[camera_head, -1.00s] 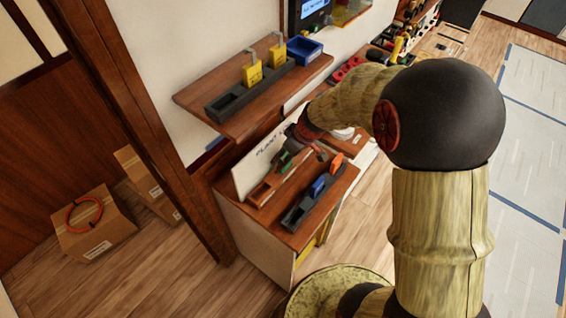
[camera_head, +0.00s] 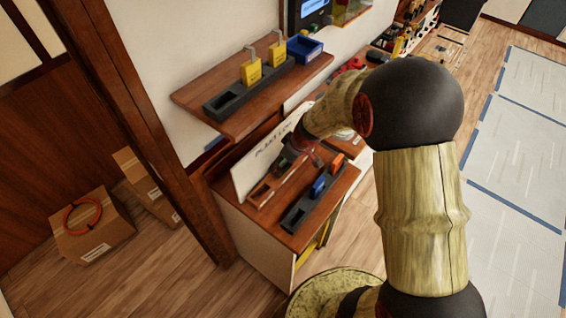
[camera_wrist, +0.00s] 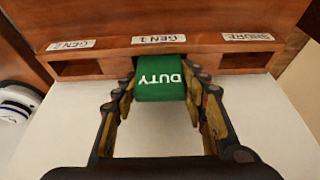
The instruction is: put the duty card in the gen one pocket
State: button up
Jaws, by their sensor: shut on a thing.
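The duty card is a green block with white DUTY lettering (camera_wrist: 160,82). My gripper (camera_wrist: 163,96) is shut on it, one finger on each side. In the wrist view the card's far end overlaps the opening under the GEN 1 label (camera_wrist: 158,39), the middle pocket of a wooden rack (camera_wrist: 110,50). I cannot tell whether its hidden far end is inside. The GEN 2 pocket (camera_wrist: 77,68) and the SHORE pocket (camera_wrist: 245,61) look empty. In the head view my gripper (camera_head: 297,150) is at the rack (camera_head: 262,193), with a bit of green showing.
A dark tray (camera_head: 296,216) holds a blue piece (camera_head: 318,187) and lies beside the rack; an orange piece (camera_head: 337,161) is near its far end. A white sign board (camera_head: 245,178) stands behind. A shelf (camera_head: 190,98) with yellow padlocks (camera_head: 251,72) is above.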

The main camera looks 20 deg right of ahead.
jog(key=o, duration=1.3)
jog(key=shift+c, duration=0.2)
jog(key=shift+r, duration=0.1)
jog(key=shift+r+p, duration=0.15)
jog(key=shift+p, duration=0.25)
jog(key=s+r+m+p, duration=0.1)
jog(key=s+r, duration=0.5)
jog(key=r, duration=0.6)
jog(key=s+r+m+p, duration=0.1)
jog(key=s+r, duration=0.6)
jog(key=r, duration=0.5)
jog(key=s+r+m+t+h, duration=0.1)
jog(key=s+r+m, duration=0.3)
jog(key=s, duration=0.9)
notch_tip(320, 180, up, 2)
jog(key=shift+s+m+t+h, duration=0.25)
jog(key=shift+m+t+h, duration=0.15)
jog(key=shift+h, duration=0.4)
